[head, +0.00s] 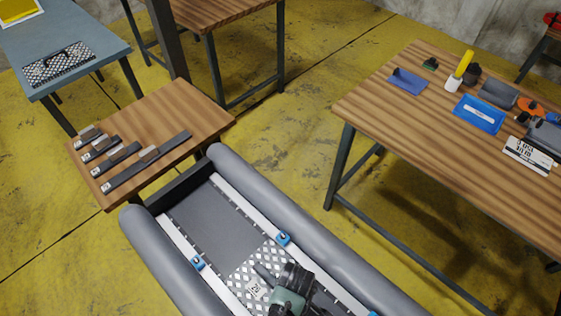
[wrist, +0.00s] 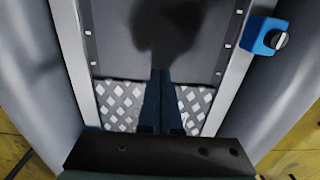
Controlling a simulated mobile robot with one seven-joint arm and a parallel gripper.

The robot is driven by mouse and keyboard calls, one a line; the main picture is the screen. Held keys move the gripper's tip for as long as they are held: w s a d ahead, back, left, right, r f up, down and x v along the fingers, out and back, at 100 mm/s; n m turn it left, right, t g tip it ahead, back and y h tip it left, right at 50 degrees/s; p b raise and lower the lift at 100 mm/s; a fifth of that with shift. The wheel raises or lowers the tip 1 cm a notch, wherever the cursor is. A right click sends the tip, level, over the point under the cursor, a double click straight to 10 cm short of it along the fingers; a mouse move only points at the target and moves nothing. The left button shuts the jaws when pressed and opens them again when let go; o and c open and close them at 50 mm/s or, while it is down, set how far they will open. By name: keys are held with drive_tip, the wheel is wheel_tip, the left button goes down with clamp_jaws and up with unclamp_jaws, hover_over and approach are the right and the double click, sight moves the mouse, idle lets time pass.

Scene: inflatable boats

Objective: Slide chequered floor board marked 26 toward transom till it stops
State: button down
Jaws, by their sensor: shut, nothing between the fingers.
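The chequered floor board (head: 270,255) lies inside the grey inflatable boat, with a small white label (head: 254,288) whose number is hard to read. The black transom (head: 185,187) crosses the boat's upper-left end. Bare grey floor (head: 215,220) lies between the board and the transom. My gripper (head: 259,269) is shut and empty, over the board in the head view. In the wrist view its closed fingers (wrist: 161,82) reach over the board (wrist: 122,103), tips near its edge. I cannot tell whether they touch it. My wrist hides part of the board.
Grey tubes (head: 300,220) flank the floor, and blue clamps (head: 284,239) sit on the white side rails. A wooden table (head: 150,105) with several dark bars stands past the transom. A larger table (head: 400,125) with assorted items stands at right.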

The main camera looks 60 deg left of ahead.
sight(266, 276)
drive_tip(key=shift+s+a+r, duration=0.1)
drive_tip(key=shift+s+a, duration=0.1)
drive_tip(key=shift+a, duration=0.75)
drive_tip(key=shift+s+a+r, duration=0.1)
drive_tip(key=shift+s+a, duration=0.1)
drive_tip(key=shift+a, duration=0.75)
